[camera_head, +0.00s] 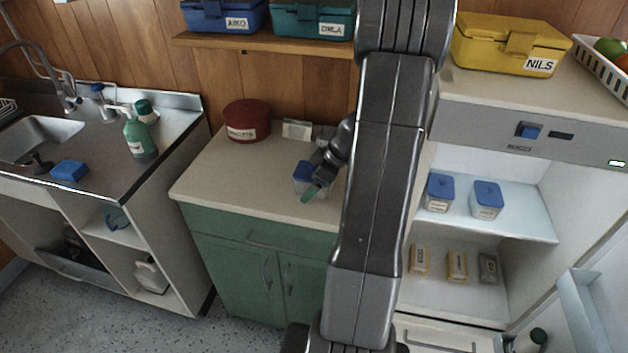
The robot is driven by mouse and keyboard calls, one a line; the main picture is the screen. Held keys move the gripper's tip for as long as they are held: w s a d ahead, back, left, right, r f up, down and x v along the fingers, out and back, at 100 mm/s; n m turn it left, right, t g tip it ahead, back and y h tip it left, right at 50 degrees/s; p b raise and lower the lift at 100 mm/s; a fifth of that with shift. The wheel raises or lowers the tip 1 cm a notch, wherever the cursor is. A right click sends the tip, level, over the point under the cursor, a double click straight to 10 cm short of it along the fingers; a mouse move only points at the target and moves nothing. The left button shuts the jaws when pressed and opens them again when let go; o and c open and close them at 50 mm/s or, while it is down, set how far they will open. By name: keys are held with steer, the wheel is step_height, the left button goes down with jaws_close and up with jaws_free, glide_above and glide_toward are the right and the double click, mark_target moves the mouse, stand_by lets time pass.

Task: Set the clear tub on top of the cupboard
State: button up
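A tub with a blue lid and a pale, see-through body (302,183) is on the cream top of the green cupboard (230,180), near its front edge. My gripper (312,188) is right at the tub's right side, overlapping it in the picture. A green fingertip shows in front of the tub; the other finger is not clear. I cannot tell whether the fingers grip the tub or only stand beside it, nor whether its base touches the top. Two similar blue-lidded tubs (440,193) (487,200) stand on the open fridge's upper shelf.
A dark red round tin (247,121) and a small pale card (297,129) stand at the back of the cupboard top. A shelf (262,42) with lunch boxes hangs above. The fridge (520,130) stands open at right, a yellow box (508,45) on it. The top's left front is clear.

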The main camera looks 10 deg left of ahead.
steer(key=shift+r, duration=0.1)
steer(key=p+v, duration=0.1)
steer(key=v, duration=0.6)
steer(key=shift+d+r, duration=0.1)
steer(key=shift+r, duration=0.15)
